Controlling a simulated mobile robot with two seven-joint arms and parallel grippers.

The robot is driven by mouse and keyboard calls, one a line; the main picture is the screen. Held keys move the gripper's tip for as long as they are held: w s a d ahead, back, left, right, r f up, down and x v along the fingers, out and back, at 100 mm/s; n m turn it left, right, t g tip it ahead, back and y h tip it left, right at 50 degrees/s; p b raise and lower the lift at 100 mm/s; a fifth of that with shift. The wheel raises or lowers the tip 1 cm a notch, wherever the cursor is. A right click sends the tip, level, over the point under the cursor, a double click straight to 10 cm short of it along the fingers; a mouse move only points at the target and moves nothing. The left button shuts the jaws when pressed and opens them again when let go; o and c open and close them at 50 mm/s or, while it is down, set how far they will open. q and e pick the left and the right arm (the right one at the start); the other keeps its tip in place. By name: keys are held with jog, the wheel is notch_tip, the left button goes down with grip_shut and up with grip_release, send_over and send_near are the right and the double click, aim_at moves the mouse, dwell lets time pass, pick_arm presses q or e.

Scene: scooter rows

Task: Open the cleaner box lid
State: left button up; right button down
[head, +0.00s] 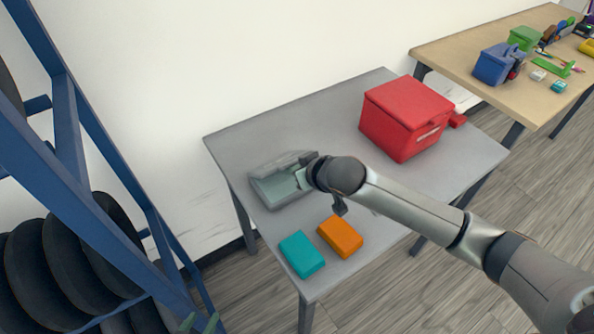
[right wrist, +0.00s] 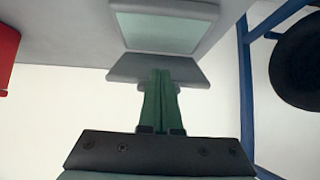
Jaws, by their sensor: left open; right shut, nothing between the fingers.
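The cleaner box is a small grey box (head: 283,190) with a pale teal inside, at the left of the grey table. Its grey lid (head: 282,164) looks tilted up along the back side; how far is hard to tell. In the right wrist view the box (right wrist: 167,30) is at the top and the lid (right wrist: 128,69) below it. My right gripper (head: 301,178) is at the box's right end. Its green fingers (right wrist: 160,82) are shut and empty, overlapping the lid; contact is unclear. Only the greenish fingertips of my left gripper (head: 199,321) show at the bottom left, apart.
A red box (head: 405,115) stands at the table's back right. A teal block (head: 301,254) and an orange block (head: 341,236) lie near the front edge. A blue rack (head: 125,185) with black tyres is at left. A wooden table (head: 455,60) stands behind right.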

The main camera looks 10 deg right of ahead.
aim_at(290, 163)
jog(key=shift+w+a+r+p, duration=0.15)
jog(key=shift+w+r+p, duration=0.25)
jog(key=shift+r, duration=0.1)
jog(key=shift+w+a+r+p, duration=0.25)
jog(key=shift+w+r+p, duration=0.4)
jog(key=shift+w+r, duration=0.05)
jog(key=shift+w+a+r, duration=0.25)
jog(key=shift+w+r, duration=0.15)
jog(key=shift+w, duration=0.25)
jog(key=shift+w+r, duration=0.1)
jog(key=shift+w+a+r, duration=0.3)
jog(key=shift+w+r, duration=0.1)
jog(key=shift+w, duration=0.35)
jog(key=shift+w+a+r, duration=0.25)
jog(key=shift+w+r, duration=0.1)
jog(key=shift+w, duration=0.5)
